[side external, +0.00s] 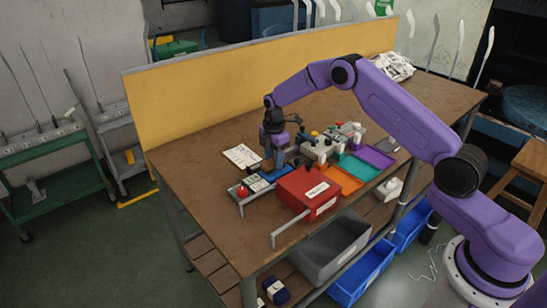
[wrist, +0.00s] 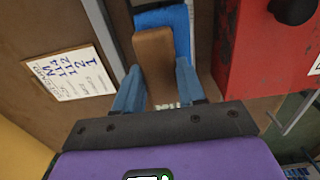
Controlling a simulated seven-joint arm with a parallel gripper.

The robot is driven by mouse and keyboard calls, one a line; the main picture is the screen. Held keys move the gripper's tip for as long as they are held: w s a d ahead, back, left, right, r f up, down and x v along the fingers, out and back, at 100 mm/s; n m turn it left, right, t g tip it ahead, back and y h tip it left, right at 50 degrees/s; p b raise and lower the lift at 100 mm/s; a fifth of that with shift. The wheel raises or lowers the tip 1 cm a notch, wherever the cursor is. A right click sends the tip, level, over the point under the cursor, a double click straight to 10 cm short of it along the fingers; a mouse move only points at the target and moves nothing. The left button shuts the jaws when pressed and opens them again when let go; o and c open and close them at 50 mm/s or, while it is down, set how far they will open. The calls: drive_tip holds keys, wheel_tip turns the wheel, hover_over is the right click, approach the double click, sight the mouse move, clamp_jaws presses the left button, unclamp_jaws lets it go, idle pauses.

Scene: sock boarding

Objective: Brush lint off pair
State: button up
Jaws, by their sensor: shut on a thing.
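My gripper (wrist: 158,88) points down over the work table; in the side view it is at the left of the red box (side external: 266,158). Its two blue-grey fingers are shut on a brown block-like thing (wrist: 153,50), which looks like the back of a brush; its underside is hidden. A flat blue item (wrist: 168,19) lies just beyond and partly under the brown block. In the side view the blue item (side external: 259,184) lies on a low grey stand. I cannot tell whether the block touches it, or whether it is the pair of socks.
A red box (side external: 311,186) stands close at the right. Orange (side external: 338,180), teal (side external: 357,167) and purple (side external: 376,156) trays lie beyond it. A written sheet (side external: 242,156) lies at the left. A red button (side external: 243,190) is at the stand's near end. A yellow panel (side external: 210,100) backs the table.

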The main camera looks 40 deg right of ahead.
drive_tip(key=shift+s, duration=1.45)
drive_tip(key=shift+s+r, duration=0.1)
drive_tip(key=shift+r, duration=0.05)
wheel_tip(320, 180, up, 8)
